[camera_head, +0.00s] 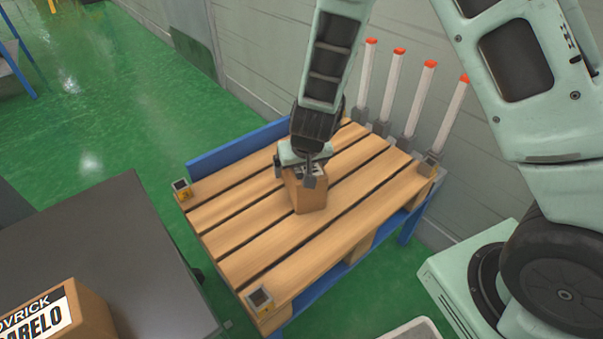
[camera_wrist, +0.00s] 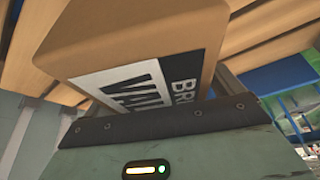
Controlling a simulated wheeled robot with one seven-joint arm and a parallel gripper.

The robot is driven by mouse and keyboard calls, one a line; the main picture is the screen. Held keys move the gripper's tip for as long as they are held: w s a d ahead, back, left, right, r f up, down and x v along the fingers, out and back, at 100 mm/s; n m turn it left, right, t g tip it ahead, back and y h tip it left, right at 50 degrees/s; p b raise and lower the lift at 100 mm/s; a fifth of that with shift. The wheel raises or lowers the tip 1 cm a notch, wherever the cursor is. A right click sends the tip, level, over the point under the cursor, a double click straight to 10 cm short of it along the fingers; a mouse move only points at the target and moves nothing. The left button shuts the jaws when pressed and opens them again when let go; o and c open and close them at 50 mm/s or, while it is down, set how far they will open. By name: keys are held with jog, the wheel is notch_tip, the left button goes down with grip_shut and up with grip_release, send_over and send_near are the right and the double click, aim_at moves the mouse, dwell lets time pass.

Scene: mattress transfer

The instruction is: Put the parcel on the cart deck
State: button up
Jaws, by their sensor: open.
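A brown cardboard parcel (camera_head: 311,197) stands on the slatted wooden pallet (camera_head: 245,213) in the head view. My gripper (camera_head: 303,176) is over the parcel's top, with one finger in front of its near face. The jaws are open; the head view does not show clearly whether they touch the parcel. In the wrist view the parcel (camera_wrist: 130,45) fills the space ahead of the gripper, its black and white label partly hidden by the gripper's edge. The dark grey cart deck (camera_head: 125,235) is at the left, apart from the pallet.
Another labelled carton (camera_head: 62,315) sits on the deck's near part; the deck's far part is clear. The pallet rests on a blue frame (camera_head: 240,145). Several white posts with orange tips (camera_head: 396,88) rise along its far right side, near the wall (camera_head: 270,60).

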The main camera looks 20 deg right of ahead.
jog(key=c, duration=1.6)
